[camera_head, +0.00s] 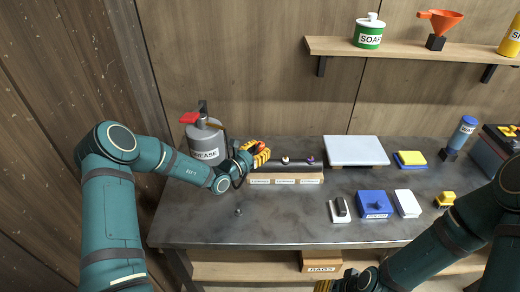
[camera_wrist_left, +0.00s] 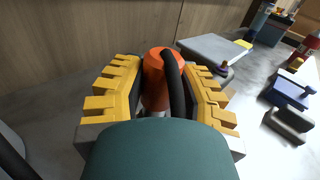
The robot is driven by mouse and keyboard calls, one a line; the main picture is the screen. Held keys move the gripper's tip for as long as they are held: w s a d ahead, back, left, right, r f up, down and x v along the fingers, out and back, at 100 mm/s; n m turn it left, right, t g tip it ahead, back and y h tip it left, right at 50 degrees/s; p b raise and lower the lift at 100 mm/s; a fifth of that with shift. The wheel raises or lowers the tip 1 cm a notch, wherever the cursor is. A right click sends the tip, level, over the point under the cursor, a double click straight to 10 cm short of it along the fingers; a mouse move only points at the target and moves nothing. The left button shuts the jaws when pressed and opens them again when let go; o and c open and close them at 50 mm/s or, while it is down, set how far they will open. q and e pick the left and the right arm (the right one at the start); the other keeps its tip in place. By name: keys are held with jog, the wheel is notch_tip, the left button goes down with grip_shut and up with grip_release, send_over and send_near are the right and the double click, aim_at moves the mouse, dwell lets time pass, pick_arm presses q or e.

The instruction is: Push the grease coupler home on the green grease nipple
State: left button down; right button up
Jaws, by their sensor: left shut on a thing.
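My left gripper (camera_head: 259,153) is shut on the orange grease coupler (camera_wrist_left: 154,82), with a black hose (camera_wrist_left: 173,80) running beside it. The gripper is at the left end of a dark bar (camera_head: 297,167) on a wooden block with several labels. On the bar, a nipple with an orange and white look (camera_head: 285,160) and a purple nipple (camera_head: 310,160) show. The green grease nipple is not seen; the gripper and coupler cover that end, so I cannot tell whether they touch. My right gripper (camera_head: 324,286) shows only in part at the bottom edge.
A grey grease can (camera_head: 206,142) stands left of the gripper. A pale slab (camera_head: 355,150) lies right of the bar. Blue and white boxes (camera_head: 375,204) stand front right. The front left of the table (camera_head: 205,225) is mostly clear.

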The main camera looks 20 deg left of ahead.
pick_arm(q)
jog(key=shift+f, duration=0.1)
jog(key=c, duration=0.7)
grip_release()
jog(key=shift+o, duration=0.2)
jog(key=v, duration=1.2)
